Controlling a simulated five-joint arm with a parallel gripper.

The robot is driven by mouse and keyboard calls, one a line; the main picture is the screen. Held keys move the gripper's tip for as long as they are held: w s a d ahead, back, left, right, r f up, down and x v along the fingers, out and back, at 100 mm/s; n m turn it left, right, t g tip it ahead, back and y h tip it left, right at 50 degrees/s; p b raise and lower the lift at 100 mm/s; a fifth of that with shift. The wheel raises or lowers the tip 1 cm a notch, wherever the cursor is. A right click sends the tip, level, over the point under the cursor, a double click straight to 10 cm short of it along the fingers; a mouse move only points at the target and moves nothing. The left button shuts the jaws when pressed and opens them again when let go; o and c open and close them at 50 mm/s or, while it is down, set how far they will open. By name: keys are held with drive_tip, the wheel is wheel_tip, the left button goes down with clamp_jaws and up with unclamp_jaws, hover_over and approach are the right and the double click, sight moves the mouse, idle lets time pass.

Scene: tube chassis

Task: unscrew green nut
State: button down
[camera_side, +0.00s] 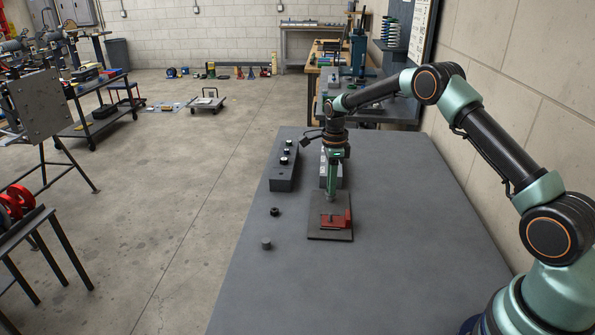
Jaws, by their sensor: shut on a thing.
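My gripper (331,193) points down over the far part of a dark base plate (317,236) on the grey table. Its jaws are shut on a small greyish piece at their tips, too small to identify. A red part (335,220) lies on the plate, just nearer than the gripper tips. I cannot make out a green nut apart from the green of my own gripper and arm. I cannot tell whether the held piece touches the plate.
A dark block (284,178) with several capped pieces stands left of my gripper. A lighter grey block (324,178) is partly hidden behind it. Two small dark cylinders, one farther (275,211) and one nearer (266,243), stand left of the plate. The table's right side is clear.

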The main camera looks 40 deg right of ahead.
drive_tip(key=n, duration=0.3)
drive_tip(key=shift+n, duration=0.3)
drive_tip(key=shift+n, duration=2.4)
drive_tip(key=n, duration=0.3)
drive_tip(key=shift+n, duration=1.1)
